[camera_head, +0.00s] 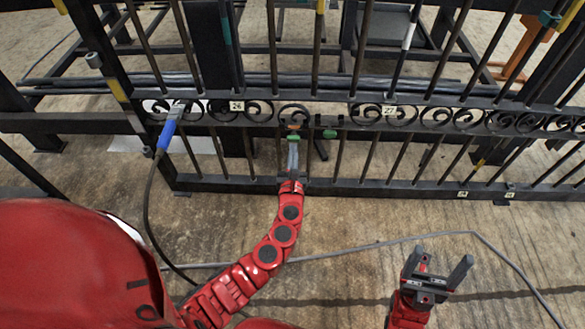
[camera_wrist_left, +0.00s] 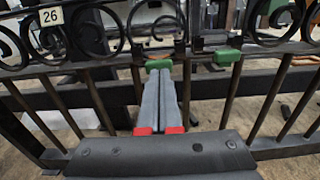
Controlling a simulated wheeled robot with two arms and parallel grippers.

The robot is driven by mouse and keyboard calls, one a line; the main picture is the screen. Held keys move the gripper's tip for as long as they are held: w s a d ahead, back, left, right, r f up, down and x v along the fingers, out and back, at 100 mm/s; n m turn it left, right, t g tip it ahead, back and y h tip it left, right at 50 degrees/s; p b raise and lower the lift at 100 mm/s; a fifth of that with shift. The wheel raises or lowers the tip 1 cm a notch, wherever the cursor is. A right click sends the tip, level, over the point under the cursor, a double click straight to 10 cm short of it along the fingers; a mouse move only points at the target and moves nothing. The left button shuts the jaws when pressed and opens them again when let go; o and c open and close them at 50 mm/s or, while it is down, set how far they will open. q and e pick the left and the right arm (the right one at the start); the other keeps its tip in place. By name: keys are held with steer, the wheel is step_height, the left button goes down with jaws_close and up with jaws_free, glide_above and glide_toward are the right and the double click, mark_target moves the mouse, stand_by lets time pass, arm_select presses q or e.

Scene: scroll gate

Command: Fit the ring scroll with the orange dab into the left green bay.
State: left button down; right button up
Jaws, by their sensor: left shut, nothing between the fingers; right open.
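A dark scroll (camera_head: 295,108) stands in the gate's scroll band above the left green tab (camera_head: 293,138). An orange dab (camera_head: 293,127) shows at its lower edge. In the left wrist view a curled scroll (camera_wrist_left: 153,18) stands above the left green tab (camera_wrist_left: 158,64). I cannot tell how fully it is seated. My left gripper (camera_head: 293,145) is shut and empty, its tips just below the left green tab; its closed fingers also show in the left wrist view (camera_wrist_left: 162,75). A right green tab (camera_head: 330,133) sits beside it. My right gripper (camera_head: 437,270) is open and empty.
Dark upright bars and the gate's bottom rail (camera_head: 380,188) stand around my left gripper. A blue-handled tool (camera_head: 167,134) with a cable hangs at the left. A grey cable (camera_head: 390,243) lies across the floor. Number plate 26 (camera_head: 237,106) is left of the scroll.

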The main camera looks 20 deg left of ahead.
mark_target(293, 140)
arm_select(q)
steer(key=shift+w+a, duration=0.25)
steer(key=shift+w, duration=0.4)
steer(key=shift+w, duration=0.1)
steer(key=x, duration=0.2)
steer(key=shift+w+a, duration=0.1)
steer(key=shift+w, duration=0.25)
steer(key=shift+r, duration=0.2)
steer(key=shift+a, duration=0.1)
